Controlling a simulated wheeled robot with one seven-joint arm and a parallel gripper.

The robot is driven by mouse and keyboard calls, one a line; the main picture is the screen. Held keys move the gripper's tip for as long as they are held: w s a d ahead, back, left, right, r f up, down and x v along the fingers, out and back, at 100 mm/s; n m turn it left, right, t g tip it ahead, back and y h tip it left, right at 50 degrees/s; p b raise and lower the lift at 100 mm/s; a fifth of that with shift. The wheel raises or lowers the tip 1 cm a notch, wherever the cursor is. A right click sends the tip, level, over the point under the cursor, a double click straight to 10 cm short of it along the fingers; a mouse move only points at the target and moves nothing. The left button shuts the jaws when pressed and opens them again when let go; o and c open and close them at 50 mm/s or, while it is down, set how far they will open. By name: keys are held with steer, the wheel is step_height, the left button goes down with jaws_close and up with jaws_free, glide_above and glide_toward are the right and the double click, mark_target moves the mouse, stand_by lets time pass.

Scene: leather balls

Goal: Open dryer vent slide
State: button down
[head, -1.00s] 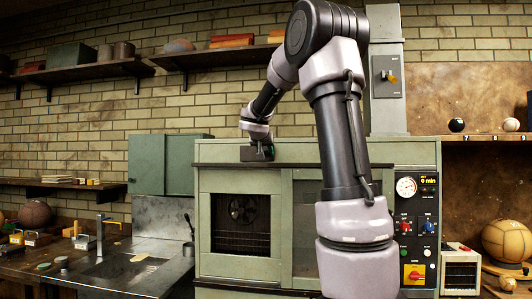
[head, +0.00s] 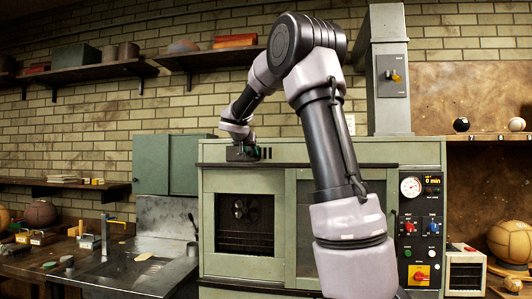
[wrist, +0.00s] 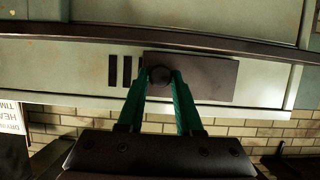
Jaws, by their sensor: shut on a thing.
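The dryer vent slide (wrist: 210,80) is a dark flat plate on the pale upper front strip of the dryer (head: 225,182). Its round dark knob (wrist: 160,76) sits near one end of the plate. My gripper (wrist: 160,78) has its green fingers shut on the knob, one on each side; in the head view my gripper (head: 248,152) is at the upper left of the dryer front. Dark vent slots (wrist: 126,70) are uncovered beside the plate, and they also show just right of my gripper in the head view (head: 266,153). Any slots behind the plate are hidden.
A control panel (head: 420,230) with a gauge and switches is at the dryer's right. A metal sink counter (head: 125,270) is at the left. Shelves (head: 85,72) hang on the brick wall above. My arm covers part of the dryer's right side.

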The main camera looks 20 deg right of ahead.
steer(key=w+a, duration=0.2)
steer(key=a, duration=0.1)
steer(key=w+a, duration=0.1)
steer(key=a, duration=0.1)
steer(key=shift+w, duration=0.25)
steer(key=shift+w+a, duration=0.15)
steer(key=shift+a, duration=0.2)
steer(key=shift+r, duration=0.1)
steer(key=c, duration=0.6)
jaws_free()
steer(key=shift+a, duration=0.15)
glide_toward(233, 151)
steer(key=s, duration=0.1)
steer(key=s+a, duration=0.1)
steer(key=s, duration=0.2)
steer(key=shift+s+a, duration=0.25)
steer(key=shift+s, duration=0.05)
